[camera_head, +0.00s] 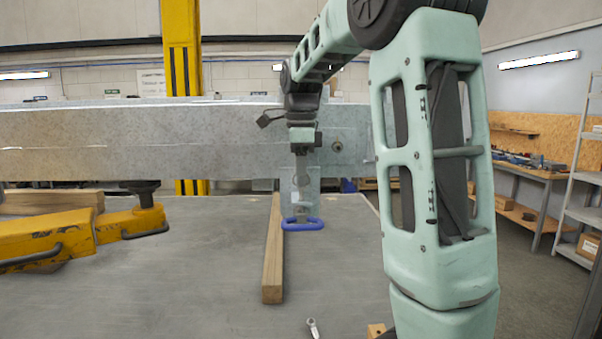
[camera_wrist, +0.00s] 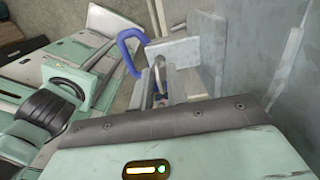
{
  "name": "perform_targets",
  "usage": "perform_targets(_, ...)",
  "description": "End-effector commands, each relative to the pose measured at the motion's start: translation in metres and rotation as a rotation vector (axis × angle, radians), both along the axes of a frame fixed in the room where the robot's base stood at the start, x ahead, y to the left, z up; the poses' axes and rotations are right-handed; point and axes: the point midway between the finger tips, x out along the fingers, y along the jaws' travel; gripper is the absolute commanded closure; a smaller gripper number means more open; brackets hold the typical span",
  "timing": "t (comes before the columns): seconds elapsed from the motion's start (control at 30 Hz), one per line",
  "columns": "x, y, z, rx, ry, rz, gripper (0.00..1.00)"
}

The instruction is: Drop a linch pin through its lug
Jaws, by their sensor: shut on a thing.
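My gripper (camera_head: 301,168) points down in front of the galvanised bracket of the trailer frame. In the wrist view my gripper (camera_wrist: 165,90) is shut on a small metal piece, the linch pin (camera_wrist: 158,68), mostly hidden by the fingers. The lug (camera_wrist: 174,50), a pale flat plate, stands just beyond the fingertips; it also shows below my gripper in the head view (camera_head: 290,190). A blue loop handle (camera_head: 303,225) is at the lug's lower end and shows beside the plate in the wrist view (camera_wrist: 128,48). I cannot tell whether the pin touches the lug.
The long galvanised beam (camera_head: 90,140) crosses behind my gripper. A wooden batten (camera_head: 272,260) lies on the grey table (camera_head: 180,270). A yellow jack (camera_head: 90,230) stands at left, and a small metal spanner-like piece (camera_head: 313,328) lies at the front. The table's middle left is clear.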

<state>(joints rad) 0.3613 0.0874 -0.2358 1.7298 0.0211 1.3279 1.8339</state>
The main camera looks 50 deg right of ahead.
Motion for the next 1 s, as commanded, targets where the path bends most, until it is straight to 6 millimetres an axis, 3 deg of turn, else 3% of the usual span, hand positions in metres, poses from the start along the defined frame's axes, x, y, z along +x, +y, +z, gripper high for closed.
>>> perform_targets(0.6,0.0,0.0,-0.022,0.001,0.001,0.0,1.0)
perform_targets(0.93,0.0,0.0,-0.023,0.0,0.0,0.0,1.0)
perform_targets(0.97,0.0,0.0,-0.023,0.0,0.0,0.0,0.82)
perform_targets(1.0,0.0,0.0,-0.023,0.0,0.0,0.0,0.71)
